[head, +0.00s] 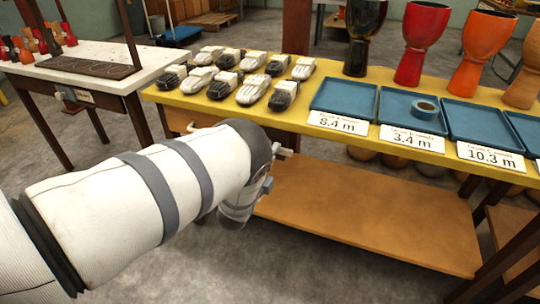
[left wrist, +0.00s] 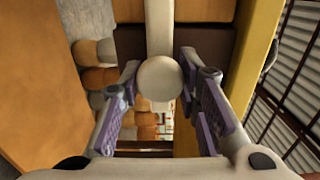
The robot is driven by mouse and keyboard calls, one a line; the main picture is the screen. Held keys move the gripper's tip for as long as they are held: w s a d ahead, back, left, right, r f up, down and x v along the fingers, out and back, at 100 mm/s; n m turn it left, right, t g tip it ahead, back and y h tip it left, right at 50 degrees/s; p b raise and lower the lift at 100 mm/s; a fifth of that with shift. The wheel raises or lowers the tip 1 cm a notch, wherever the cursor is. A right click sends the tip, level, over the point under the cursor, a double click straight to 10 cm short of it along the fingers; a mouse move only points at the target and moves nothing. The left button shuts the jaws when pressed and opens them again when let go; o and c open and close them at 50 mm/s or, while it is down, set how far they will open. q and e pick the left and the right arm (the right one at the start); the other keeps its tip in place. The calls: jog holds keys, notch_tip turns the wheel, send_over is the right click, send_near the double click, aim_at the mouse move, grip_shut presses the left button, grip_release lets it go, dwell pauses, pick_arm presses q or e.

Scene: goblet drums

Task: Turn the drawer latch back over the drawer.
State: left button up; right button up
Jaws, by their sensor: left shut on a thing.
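The drawer latch (left wrist: 160,78) is a cream bar with a round end. It runs down from the top of the left wrist view, in front of a dark brown front under the table. My left gripper (left wrist: 165,108) has its purple fingers on either side of the latch's round end and is shut on it. In the head view my left gripper (head: 258,192) is below the yellow table's front edge, partly hidden by my arm. The drawer (head: 178,120) is mostly hidden behind my arm. My right gripper is not in view.
The yellow table (head: 330,135) carries several shoe-like white and black items (head: 254,88), blue trays (head: 345,97) with distance cards, and goblet drums (head: 422,42). An orange-brown shelf (head: 370,215) lies below. A white-topped table (head: 100,62) stands left. Floor between the tables is clear.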

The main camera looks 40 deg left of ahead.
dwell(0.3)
pick_arm(q)
jog(key=o, duration=1.2)
jog(key=v, duration=1.2)
jog(key=shift+s, duration=0.1)
jog(key=shift+a, duration=0.1)
